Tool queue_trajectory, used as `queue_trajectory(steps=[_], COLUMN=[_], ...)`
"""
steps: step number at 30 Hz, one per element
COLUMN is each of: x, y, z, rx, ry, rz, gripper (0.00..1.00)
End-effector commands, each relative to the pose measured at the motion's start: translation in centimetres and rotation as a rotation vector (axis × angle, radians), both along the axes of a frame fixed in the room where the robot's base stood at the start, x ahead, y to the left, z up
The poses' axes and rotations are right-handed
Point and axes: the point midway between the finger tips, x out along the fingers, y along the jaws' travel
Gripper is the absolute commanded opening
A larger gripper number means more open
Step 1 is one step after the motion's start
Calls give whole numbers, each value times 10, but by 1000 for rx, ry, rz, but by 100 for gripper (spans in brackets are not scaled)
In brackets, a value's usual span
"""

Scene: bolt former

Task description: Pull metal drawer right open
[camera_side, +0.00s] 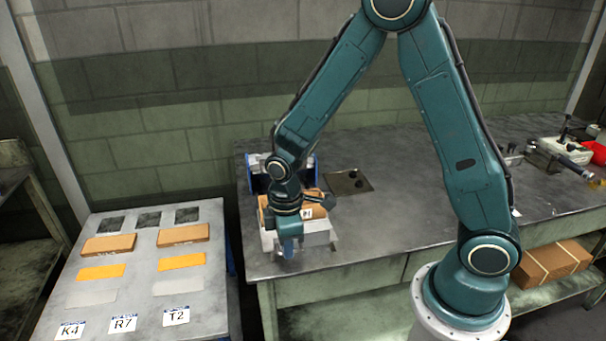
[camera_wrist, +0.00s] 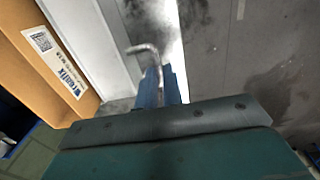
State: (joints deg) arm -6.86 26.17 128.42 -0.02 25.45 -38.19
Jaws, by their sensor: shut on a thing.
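The light grey metal drawer unit (camera_side: 318,238) stands on the workbench below my gripper in the side view. In the wrist view its pale metal side (camera_wrist: 90,40) shows at the upper left. A bent metal handle (camera_wrist: 143,49) sticks out there. My gripper (camera_side: 288,248) points down at the front of the unit. In the wrist view its blue fingers (camera_wrist: 160,84) are close together on the handle, partly covering it. A cardboard box (camera_side: 313,212) with a white label sits at the unit; it also shows in the wrist view (camera_wrist: 45,65). How far the drawer is open cannot be told.
A grey table (camera_side: 139,290) on the left holds cardboard boxes, yellow and grey pieces and cards marked K4, R7 and T2. A dark square recess (camera_side: 347,182) lies in the bench behind. A vise (camera_side: 556,158) and red bin (camera_side: 597,151) stand far right. Mid-bench is clear.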

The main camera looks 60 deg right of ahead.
Motion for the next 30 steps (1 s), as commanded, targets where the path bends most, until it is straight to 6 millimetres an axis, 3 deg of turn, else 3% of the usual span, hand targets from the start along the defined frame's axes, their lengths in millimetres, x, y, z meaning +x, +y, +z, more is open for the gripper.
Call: queue_trajectory(steps=[6, 17, 18, 21, 30], x=[-13, -16, -17, -16, -15], y=[14, 17, 17, 17, 16], z=[0, 0, 0, 0, 0], rx=[0, 4, 5, 4, 1], ry=[-1, 4, 5, 4, 1], rz=[-3, 1, 1, 1, 0], gripper=[0, 0, 12, 30, 30])
